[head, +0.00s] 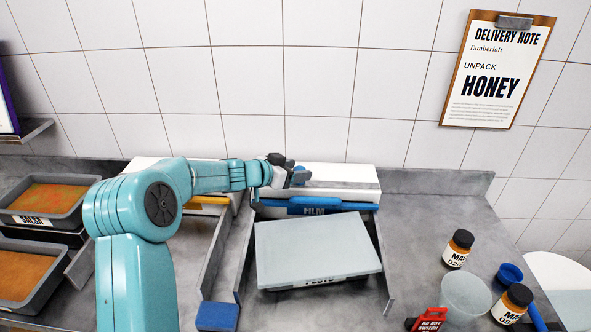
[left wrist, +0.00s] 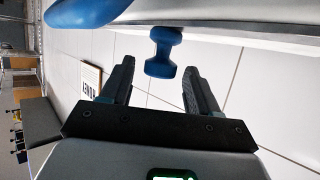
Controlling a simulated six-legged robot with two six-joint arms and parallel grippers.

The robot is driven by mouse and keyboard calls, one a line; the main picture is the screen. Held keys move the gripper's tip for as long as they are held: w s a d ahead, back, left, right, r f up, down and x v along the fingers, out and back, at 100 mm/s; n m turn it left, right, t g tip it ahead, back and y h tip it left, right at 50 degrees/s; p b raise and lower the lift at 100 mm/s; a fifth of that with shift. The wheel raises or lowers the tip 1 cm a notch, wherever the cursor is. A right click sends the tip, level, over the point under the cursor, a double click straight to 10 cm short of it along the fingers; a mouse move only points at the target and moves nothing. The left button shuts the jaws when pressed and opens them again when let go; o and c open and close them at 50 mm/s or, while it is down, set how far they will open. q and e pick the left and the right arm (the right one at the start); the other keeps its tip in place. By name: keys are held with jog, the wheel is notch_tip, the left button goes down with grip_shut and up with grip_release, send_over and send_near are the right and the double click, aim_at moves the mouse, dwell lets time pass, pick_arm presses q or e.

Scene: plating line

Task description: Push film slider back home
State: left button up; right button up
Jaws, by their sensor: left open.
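The film unit is a white box (head: 345,174) against the back wall, with a blue bar marked FILM (head: 310,208) along its front. The slider's small blue knob (left wrist: 163,52) sticks out from a pale rail (left wrist: 235,30) in the left wrist view. My left gripper (head: 287,172) is at the left part of the box top. In the left wrist view my left gripper (left wrist: 158,72) is open, its fingertips on either side of the knob's lower end, with gaps showing. The gripper hides most of the knob in the head view. My right gripper is not in view.
A covered grey tray (head: 315,250) sits between low metal rails in front of the film unit. Trays of orange food (head: 50,196) stand at left. Jars (head: 458,248), a clear cup (head: 465,297) and a red tag (head: 430,320) stand at right. The counter right of the unit is clear.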

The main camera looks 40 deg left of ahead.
pick_arm(q)
jog(key=shift+w+d, duration=0.1)
jog(key=shift+w, duration=0.05)
grip_shut()
jog(key=w+d, duration=0.3)
jog(key=d, duration=0.2)
jog(key=w+d+p, duration=0.1)
jog(key=w+d, duration=0.2)
jog(key=d, duration=0.2)
jog(key=w+d, duration=0.4)
jog(key=d, duration=0.2)
jog(key=shift+d+p, duration=0.1)
jog(key=shift+p, duration=0.25)
jog(key=shift+d, duration=0.15)
